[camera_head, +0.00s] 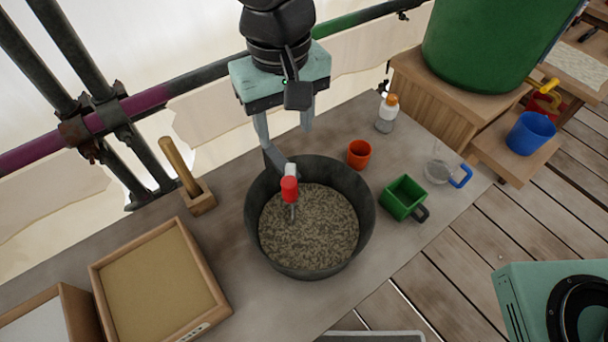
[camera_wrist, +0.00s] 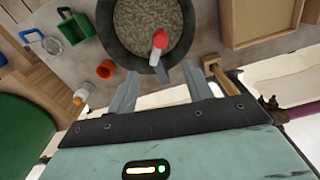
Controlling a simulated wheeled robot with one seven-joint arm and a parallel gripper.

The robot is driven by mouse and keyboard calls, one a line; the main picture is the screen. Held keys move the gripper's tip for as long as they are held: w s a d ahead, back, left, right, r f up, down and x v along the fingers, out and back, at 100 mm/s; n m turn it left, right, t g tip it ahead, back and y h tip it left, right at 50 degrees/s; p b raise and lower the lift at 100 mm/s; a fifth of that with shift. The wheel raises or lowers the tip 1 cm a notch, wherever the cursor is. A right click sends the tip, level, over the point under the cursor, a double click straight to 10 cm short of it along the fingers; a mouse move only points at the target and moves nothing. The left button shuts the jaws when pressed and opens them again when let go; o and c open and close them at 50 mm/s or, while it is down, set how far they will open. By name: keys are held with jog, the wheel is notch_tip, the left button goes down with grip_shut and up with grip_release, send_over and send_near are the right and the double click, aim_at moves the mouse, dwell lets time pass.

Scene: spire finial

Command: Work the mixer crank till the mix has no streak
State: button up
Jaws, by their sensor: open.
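A dark round mixing tub (camera_head: 257,245) stands on the bench, and it also shows in the wrist view (camera_wrist: 106,25). The mix (camera_head: 310,235) inside is grey-beige and finely speckled all over; I make out no distinct broad streak. The crank's red knob (camera_head: 289,189) is over the back left part of the mix, with a pale grey piece behind it and a metal rod below. The knob also shows in the wrist view (camera_wrist: 160,40). My gripper (camera_head: 287,140) is open and empty, behind and above the knob. In the wrist view its fingers (camera_wrist: 163,85) point toward the knob, apart from it.
A wooden-handled block (camera_head: 198,195) and sand-coloured tray (camera_head: 100,275) are left. A pipe rail (camera_head: 190,82) runs behind.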

aim_at(289, 181)
notch_tip(289, 181, down, 17)
jog(key=p, duration=0.3)
jog(key=shift+f, duration=0.15)
grip_shut()
